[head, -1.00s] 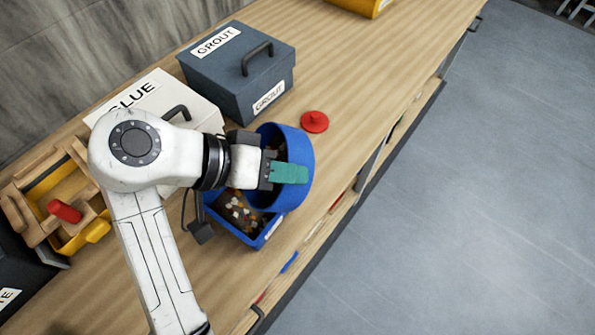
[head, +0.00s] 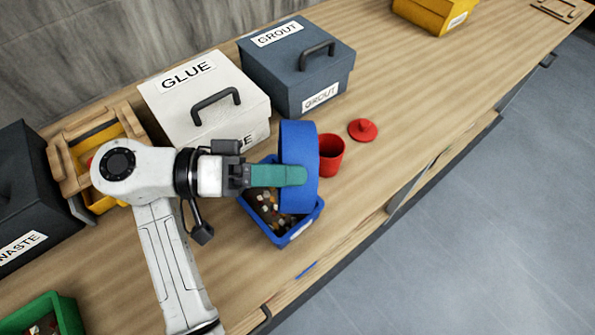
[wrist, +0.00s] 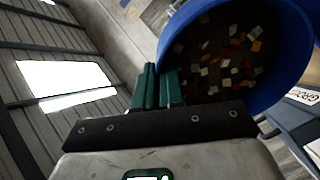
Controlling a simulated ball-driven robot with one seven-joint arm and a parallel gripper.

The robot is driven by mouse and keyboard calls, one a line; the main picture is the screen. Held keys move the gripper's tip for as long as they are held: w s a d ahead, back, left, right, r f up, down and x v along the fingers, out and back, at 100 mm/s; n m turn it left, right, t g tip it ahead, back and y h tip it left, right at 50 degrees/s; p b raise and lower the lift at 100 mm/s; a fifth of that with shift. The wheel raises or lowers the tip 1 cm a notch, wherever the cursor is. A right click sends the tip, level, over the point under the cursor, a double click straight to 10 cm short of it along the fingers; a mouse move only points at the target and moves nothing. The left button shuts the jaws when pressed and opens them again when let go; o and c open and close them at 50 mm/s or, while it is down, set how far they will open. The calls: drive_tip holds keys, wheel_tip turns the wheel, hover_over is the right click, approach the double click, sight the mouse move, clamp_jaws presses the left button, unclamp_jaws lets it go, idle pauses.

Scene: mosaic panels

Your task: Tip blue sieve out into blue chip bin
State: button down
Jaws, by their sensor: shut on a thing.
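My gripper (head: 290,176) is shut on the rim of the blue sieve (head: 299,143). The sieve is tilted steeply, standing nearly on edge in the head view, above the blue chip bin (head: 308,223). The bin stands on the bench with several mixed chips in it, partly hidden by the sieve and gripper. In the wrist view, my green fingers (wrist: 158,88) grip the sieve's wall (wrist: 178,38). Several white, orange and red chips (wrist: 225,62) show inside the sieve on its dark bottom. I cannot tell whether any chips are falling.
A red cup (head: 331,157) stands close behind the sieve, with a red lid (head: 362,130) beside it. The white GLUE box (head: 170,103) and grey GROUT box (head: 290,75) stand behind. A WASTE box (head: 25,190) and green bin (head: 68,315) are at left. The bench's front edge is near.

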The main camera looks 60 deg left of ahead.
drive_tip(key=shift+s+a+f+t+h+b, duration=0.2)
drive_tip(key=shift+s+a+t+h+b, duration=0.2)
drive_tip(key=shift+s+t+b, duration=0.3)
drive_tip(key=shift+s+a+f+t+h+b, duration=0.15)
drive_tip(key=shift+s+a+t+h+b, duration=0.2)
drive_tip(key=shift+s+a+t+b, duration=0.35)
drive_tip(key=shift+s+a+f+t+h+b, duration=0.2)
drive_tip(key=shift+s+a+t+h+b, duration=0.2)
drive_tip(key=shift+s+t, duration=0.45)
drive_tip(key=shift+d, duration=0.1)
drive_tip(key=w+d+f+g+y+p, duration=0.1)
drive_tip(key=w+d+g+y+p, duration=0.3)
drive_tip(key=g, duration=0.5)
drive_tip(key=w+d+f+g+y+p, duration=0.1)
drive_tip(key=w+d+g+y+p, duration=0.3)
drive_tip(key=w+g+p, duration=0.5)
drive_tip(key=shift+w+d+g+y, duration=0.35)
drive_tip(key=shift+w+g+y, duration=0.15)
drive_tip(key=shift+y, duration=0.65)
